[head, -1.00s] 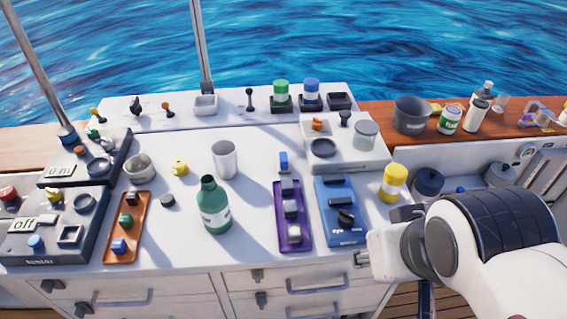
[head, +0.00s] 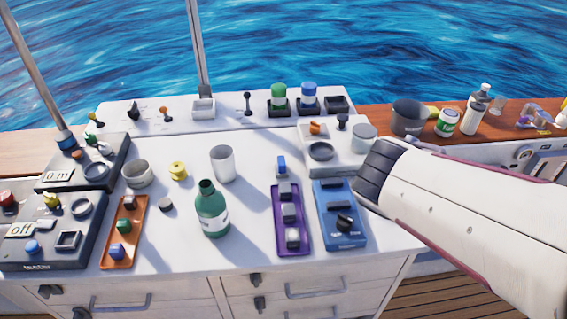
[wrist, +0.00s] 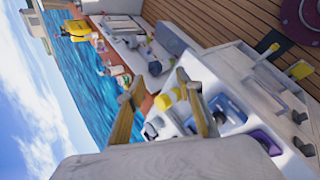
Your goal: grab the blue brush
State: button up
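I cannot make out a blue brush for certain in either view. In the wrist view my gripper (wrist: 157,89) shows two yellow-brown fingers spread apart, with nothing held between them. A jar with a yellow lid (wrist: 165,100) shows beyond and between the fingers; I cannot tell the distance. In the head view my white arm covers the right side of the console, and the gripper itself is hidden.
The white console holds a green bottle (head: 212,210), a grey cup (head: 223,164), a purple panel (head: 292,248) and a blue panel (head: 340,238). A dark pot (head: 408,117), a green-white can (head: 447,123) and a white bottle (head: 476,110) stand on the wooden ledge at right.

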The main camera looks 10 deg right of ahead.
aim_at(282, 162)
jog(key=w+a+f+n+t+h, duration=0.1)
jog(key=w+a+n+t, duration=0.15)
jog(key=w+n, duration=0.6)
jog(key=w+a+n+t, duration=0.2)
jog(key=w+n+t, duration=0.3)
jog(key=w, duration=0.6)
jog(key=w+a+f+n+y, duration=0.3)
jog(key=a+f+n, duration=0.1)
jog(key=a, duration=0.2)
jog(key=w+a+f+n+t+y, duration=0.1)
jog(key=w+a+f+n+y, duration=0.2)
jog(key=a+f+n, duration=0.2)
jog(key=w+a+f+n+t+y, duration=0.1)
jog(key=w+a+f+n+y, duration=0.2)
jog(key=a+f+n, duration=0.2)
jog(key=shift+w+a+f+n, duration=0.1)
jog(key=shift+a+n, duration=0.05)
jog(key=shift+a, duration=0.7)
jog(key=shift+a+f+n, duration=0.1)
jog(key=shift+a, duration=0.7)
jog(key=shift+x, duration=1.3)
jog(key=shift+a+f+x, duration=0.1)
jog(key=shift+x, duration=1.2)
jog(key=shift+a+f+x, duration=0.1)
jog(key=shift+x, duration=1.2)
